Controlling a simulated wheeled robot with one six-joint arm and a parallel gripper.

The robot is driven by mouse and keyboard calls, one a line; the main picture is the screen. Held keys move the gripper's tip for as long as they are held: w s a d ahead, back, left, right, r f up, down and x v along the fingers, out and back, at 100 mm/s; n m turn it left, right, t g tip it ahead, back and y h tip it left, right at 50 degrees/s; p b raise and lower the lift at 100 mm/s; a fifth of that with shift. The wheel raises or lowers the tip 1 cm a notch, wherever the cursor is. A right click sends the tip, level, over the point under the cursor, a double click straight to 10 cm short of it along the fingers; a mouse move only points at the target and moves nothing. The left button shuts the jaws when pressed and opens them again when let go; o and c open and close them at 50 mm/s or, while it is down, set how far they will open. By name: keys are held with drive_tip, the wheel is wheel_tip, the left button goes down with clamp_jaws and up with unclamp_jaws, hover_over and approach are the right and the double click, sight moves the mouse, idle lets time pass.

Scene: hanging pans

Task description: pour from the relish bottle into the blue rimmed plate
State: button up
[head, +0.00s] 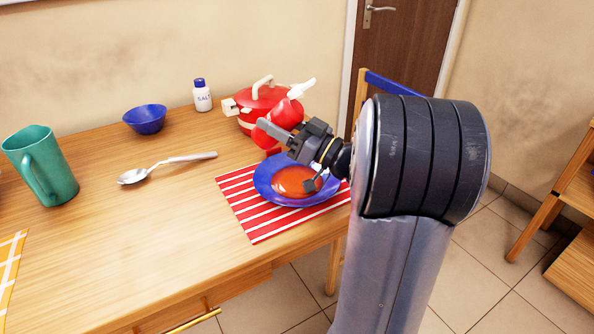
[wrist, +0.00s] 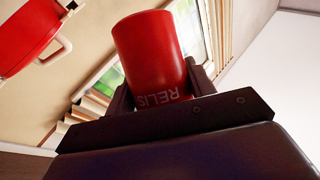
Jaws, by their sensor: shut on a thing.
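The relish bottle (head: 284,113) is red with a white nozzle. My gripper (head: 279,131) is shut on its body and holds it above the table, behind the plate. The bottle is tilted, with its nozzle pointing up and to the right. In the wrist view the relish bottle (wrist: 152,55) stands between the two fingers, with part of its lettering showing upside down. The blue rimmed plate (head: 264,184) lies on a red striped mat, below and in front of my gripper. Its middle is orange-red; I cannot tell whether that is food. My gripper hides part of its right side.
A red lidded pot (head: 250,103) stands close behind the bottle. A salt shaker (head: 202,97), a blue bowl (head: 146,119), a spoon (head: 150,171) and a green mug (head: 46,168) are farther left. The striped mat (head: 234,189) lies near a chair (head: 388,84). The table's front middle is clear.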

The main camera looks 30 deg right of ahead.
drive_tip(key=shift+s+d+r+n+g+h+p, duration=0.15)
drive_tip(key=shift+r+g+h+p, duration=0.3)
drive_tip(key=shift+p, duration=0.85)
drive_tip(key=shift+s+d+r+n+g+h+p, duration=0.15)
drive_tip(key=shift+g+p, duration=0.5)
drive_tip(key=shift+p, duration=0.6)
drive_tip(key=shift+f+p, duration=0.25)
drive_tip(key=shift+p, duration=0.15)
drive_tip(key=shift+s+d+f+g+h+p, duration=0.15)
drive_tip(key=shift+f+g+h+p, duration=0.55)
drive_tip(key=shift+p, duration=0.55)
drive_tip(key=shift+s+d+f+n+g+h+p, duration=0.15)
drive_tip(key=shift+f+g+h+p, duration=0.3)
drive_tip(key=shift+f+p, duration=0.5)
drive_tip(key=shift+s+d+f+n+g+h+p, duration=0.1)
drive_tip(key=shift+d+f+n+g+h+p, duration=0.15)
drive_tip(key=shift+f+g+p, duration=0.5)
drive_tip(key=shift+s+d+f+n+g+h+p, duration=0.15)
drive_tip(key=shift+f+g+h+p, duration=0.2)
drive_tip(key=shift+f+p, duration=0.7)
drive_tip(key=shift+a+f, duration=0.1)
